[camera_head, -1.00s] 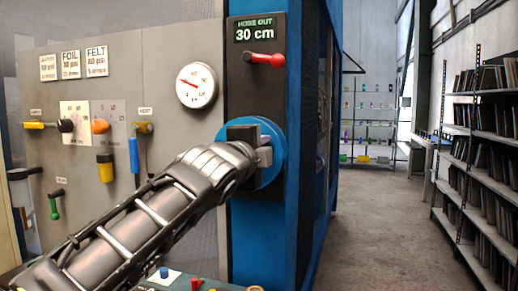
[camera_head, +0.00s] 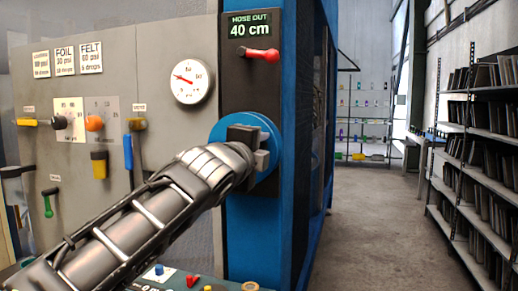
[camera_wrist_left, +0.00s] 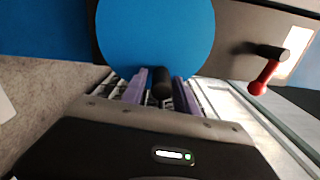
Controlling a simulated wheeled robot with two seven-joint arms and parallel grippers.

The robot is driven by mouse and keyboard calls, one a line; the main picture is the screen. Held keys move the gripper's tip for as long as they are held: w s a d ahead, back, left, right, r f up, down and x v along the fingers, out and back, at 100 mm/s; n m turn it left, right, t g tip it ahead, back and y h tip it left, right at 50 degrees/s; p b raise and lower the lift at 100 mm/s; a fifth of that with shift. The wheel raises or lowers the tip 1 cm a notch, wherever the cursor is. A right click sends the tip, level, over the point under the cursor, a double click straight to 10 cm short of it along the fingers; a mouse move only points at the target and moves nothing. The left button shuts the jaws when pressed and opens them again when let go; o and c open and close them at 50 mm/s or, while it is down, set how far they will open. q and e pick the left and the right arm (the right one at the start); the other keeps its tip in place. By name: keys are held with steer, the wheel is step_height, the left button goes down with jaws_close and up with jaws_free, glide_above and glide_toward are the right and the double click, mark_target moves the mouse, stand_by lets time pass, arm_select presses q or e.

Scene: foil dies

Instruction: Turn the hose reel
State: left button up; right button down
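The blue round hose reel (camera_head: 268,136) is on the front of a blue and dark upright post. It fills the top middle of the left wrist view (camera_wrist_left: 156,35). A dark crank knob (camera_wrist_left: 162,84) stands out near its lower edge. My left gripper (camera_head: 252,146) reaches the reel from the lower left. In the left wrist view its purple fingers (camera_wrist_left: 161,88) lie on both sides of the knob, closed around it. The hose-out display (camera_head: 253,27) reads 40 cm. My right gripper is in neither view.
A red lever (camera_head: 259,54) sits above the reel, and a round gauge (camera_head: 190,81) is left of it. The grey panel (camera_head: 120,70) carries several coloured valves. Open floor (camera_head: 375,225) and shelves (camera_head: 480,150) lie to the right.

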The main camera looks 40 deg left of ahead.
arm_select(q)
steer(key=shift+o, duration=0.6)
steer(key=b+v, duration=0.1)
steer(key=v, duration=0.6)
steer(key=shift+s, duration=0.4)
steer(key=shift+d, duration=0.15)
